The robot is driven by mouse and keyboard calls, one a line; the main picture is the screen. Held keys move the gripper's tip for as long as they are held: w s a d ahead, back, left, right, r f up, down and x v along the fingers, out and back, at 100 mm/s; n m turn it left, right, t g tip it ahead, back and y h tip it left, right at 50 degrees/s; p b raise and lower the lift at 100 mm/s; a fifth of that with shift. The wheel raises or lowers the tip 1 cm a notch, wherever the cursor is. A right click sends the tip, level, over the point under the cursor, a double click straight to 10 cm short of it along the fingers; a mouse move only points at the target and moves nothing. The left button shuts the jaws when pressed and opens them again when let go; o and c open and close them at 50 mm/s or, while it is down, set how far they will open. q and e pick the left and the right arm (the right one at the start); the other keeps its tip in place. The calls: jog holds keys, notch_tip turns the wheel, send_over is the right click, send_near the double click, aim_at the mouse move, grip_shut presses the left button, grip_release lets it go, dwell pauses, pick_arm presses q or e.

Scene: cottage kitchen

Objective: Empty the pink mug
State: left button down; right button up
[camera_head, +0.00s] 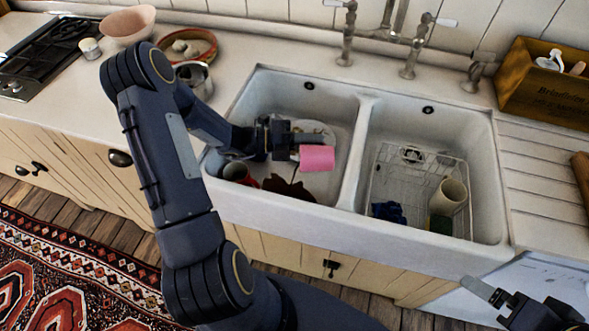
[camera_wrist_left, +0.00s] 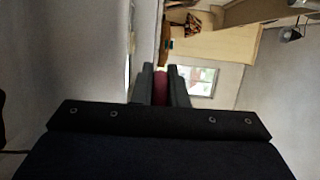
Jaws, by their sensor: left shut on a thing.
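The pink mug (camera_head: 317,158) is tipped on its side above the left sink basin (camera_head: 262,98). My left gripper (camera_head: 290,152) is shut on it, and its arm comes in from the left. In the left wrist view the mug (camera_wrist_left: 160,86) shows as a dark pink strip between the two fingers of my left gripper (camera_wrist_left: 161,88). The mug's inside is hidden. A dark brown patch (camera_head: 288,188) lies on the basin floor below the mug. My right gripper (camera_head: 490,296) shows only in part at the lower right, and I cannot tell whether it is open.
A plate (camera_head: 318,130) and a red mug (camera_head: 237,173) are in the left basin. The right basin holds a wire rack (camera_head: 400,172), a pale cup (camera_head: 449,195) and a blue item (camera_head: 388,212). Taps (camera_head: 410,60) stand behind. A metal pot (camera_head: 196,80) stands on the left counter.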

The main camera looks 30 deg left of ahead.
pick_arm(q)
jog(key=shift+a+t, duration=0.1)
jog(key=shift+t, duration=0.2)
